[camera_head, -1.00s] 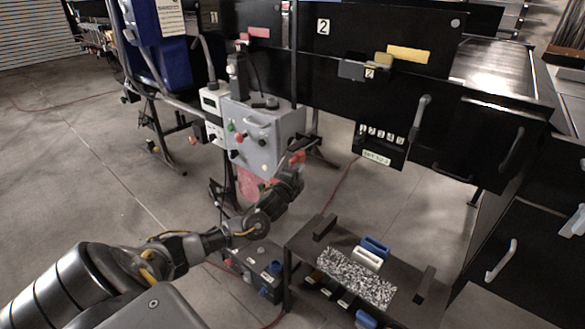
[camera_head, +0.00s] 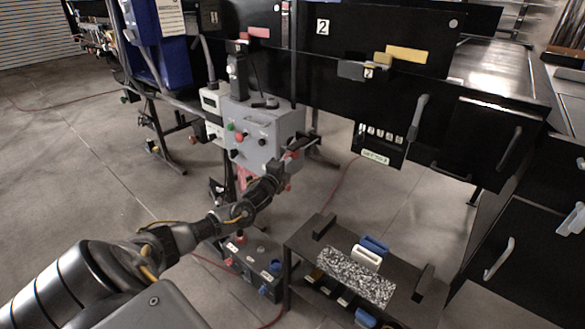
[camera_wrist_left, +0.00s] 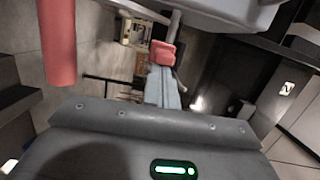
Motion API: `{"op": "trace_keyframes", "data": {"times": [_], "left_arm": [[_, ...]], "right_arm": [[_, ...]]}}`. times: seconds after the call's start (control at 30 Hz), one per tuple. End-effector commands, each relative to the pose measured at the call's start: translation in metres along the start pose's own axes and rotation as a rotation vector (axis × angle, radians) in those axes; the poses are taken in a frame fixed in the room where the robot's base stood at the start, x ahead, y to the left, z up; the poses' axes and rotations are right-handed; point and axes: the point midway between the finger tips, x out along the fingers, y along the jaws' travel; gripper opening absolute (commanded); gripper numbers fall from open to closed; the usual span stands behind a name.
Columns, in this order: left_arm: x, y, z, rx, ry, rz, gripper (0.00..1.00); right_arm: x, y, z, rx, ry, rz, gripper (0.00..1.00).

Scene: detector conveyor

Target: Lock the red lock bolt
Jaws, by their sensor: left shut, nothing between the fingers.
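A grey control box (camera_head: 262,137) hangs beside the black machine in the head view. My left gripper (camera_head: 285,165) is at its lower right side, with small red patches around the tips. In the left wrist view the shut fingers (camera_wrist_left: 160,82) point ahead. A small red block, apparently the red lock bolt (camera_wrist_left: 162,53), shows right at their tips, with a grey rod above it. I cannot tell whether they touch. Nothing is held between the fingers. A red cylinder (camera_wrist_left: 57,40) hangs at the left of the wrist view. My right gripper is not in view.
A dark low bench (camera_head: 312,238) with a speckled panel and blue and white handles stands at the right of my arm. A dark box with knobs (camera_head: 250,262) is below the arm. A black panel with number dials (camera_head: 380,145) is right of the control box.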

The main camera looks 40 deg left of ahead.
Motion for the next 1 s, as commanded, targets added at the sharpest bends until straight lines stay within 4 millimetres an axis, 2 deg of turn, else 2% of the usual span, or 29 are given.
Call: {"op": "trace_keyframes", "data": {"times": [0.03, 0.37, 0.47, 0.6, 0.67, 0.8, 1.0], "left_arm": [[0.001, 0.005, 0.011, 0.003, -0.025, -0.003, 0.0], [0.0, 0.003, 0.013, 0.003, -0.035, -0.004, 0.0], [-0.003, 0.003, 0.001, 0.0, -0.029, -0.002, 0.0], [-0.009, 0.003, -0.033, -0.011, -0.008, 0.0, 0.0], [-0.024, 0.008, -0.033, -0.004, -0.003, 0.001, 0.0], [-0.056, 0.007, -0.036, -0.005, 0.002, 0.001, 0.0], [-0.09, 0.005, -0.036, -0.007, 0.002, 0.0, 0.0]], "right_arm": [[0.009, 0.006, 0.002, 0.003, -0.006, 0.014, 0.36], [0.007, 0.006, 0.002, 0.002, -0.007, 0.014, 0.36], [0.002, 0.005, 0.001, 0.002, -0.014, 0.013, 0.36], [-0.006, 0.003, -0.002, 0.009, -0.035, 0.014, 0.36], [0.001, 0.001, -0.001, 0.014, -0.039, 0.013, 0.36], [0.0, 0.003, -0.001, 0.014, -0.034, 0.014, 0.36], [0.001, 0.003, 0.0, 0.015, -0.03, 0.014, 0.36]]}}
